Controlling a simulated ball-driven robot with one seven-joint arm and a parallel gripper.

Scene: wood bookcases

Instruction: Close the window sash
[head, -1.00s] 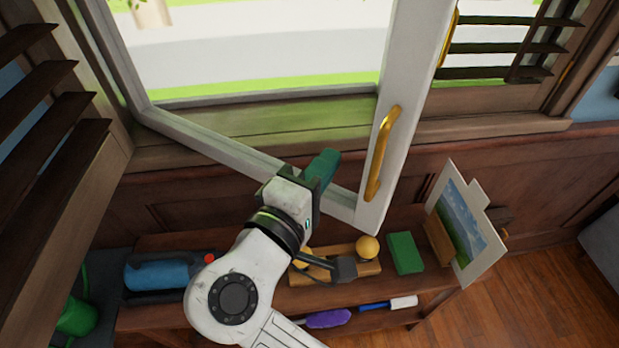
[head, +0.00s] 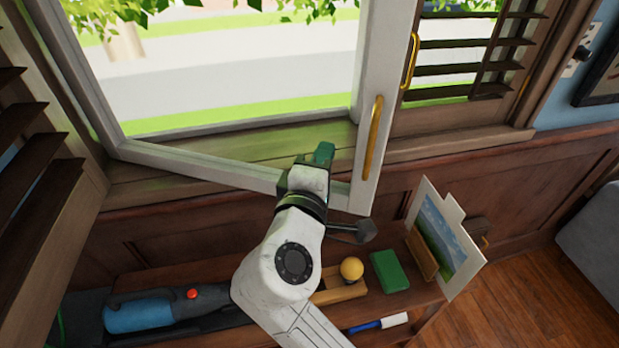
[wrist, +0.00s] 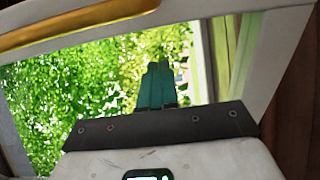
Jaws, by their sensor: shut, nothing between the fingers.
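The white window sash (head: 230,174) is swung inward over the low shelf, open at an angle to its frame. A gold handle (head: 372,138) stands on its right stile; in the wrist view the gold handle (wrist: 75,25) runs along the sash stile (wrist: 140,28) at the top left. My gripper (head: 325,152) is at the sash's bottom rail, left of the handle, with its green fingertips overlapping the rail and the glass area. In the wrist view its fingers (wrist: 157,85) are together and empty, pointing at the opening. I cannot tell whether it touches the sash.
Slatted shutters (head: 470,55) flank the window. Wood floor (head: 515,285) is clear at right.

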